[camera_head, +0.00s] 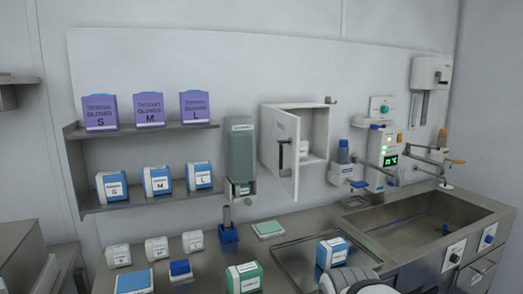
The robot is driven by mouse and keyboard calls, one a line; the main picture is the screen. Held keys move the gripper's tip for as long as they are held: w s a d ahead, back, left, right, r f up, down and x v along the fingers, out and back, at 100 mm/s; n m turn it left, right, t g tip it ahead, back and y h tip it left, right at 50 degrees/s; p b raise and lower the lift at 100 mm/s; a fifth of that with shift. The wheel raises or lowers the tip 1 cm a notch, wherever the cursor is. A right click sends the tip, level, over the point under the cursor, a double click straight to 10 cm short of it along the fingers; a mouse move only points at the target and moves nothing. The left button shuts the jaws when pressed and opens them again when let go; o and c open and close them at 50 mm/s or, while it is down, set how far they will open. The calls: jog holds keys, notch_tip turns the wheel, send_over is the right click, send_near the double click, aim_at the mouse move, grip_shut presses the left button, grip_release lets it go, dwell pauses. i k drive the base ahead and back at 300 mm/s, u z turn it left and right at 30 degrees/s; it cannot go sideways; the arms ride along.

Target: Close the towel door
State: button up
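The towel door (280,172) is a white panel with a dark upright handle (285,155). It hangs on the front of a small white wall cabinet (309,108) and stands open, swung out to the left. Part of the cabinet's pale inside shows to the right of the door, and I make out no towels there. My gripper is not in view. A rounded grey-white part at the bottom edge, below the cabinet, looks like my arm.
A steel counter (295,221) runs below, with a tray (278,260), a blue-white box (331,253), a green-white box (244,277) and a sink (430,220) at right. A grey-green dispenser (241,150) hangs left of the door. Glove boxes (149,110) fill shelves further left.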

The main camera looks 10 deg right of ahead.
aim_at(285, 158)
jog(key=i, duration=0.9)
jog(key=u, duration=0.05)
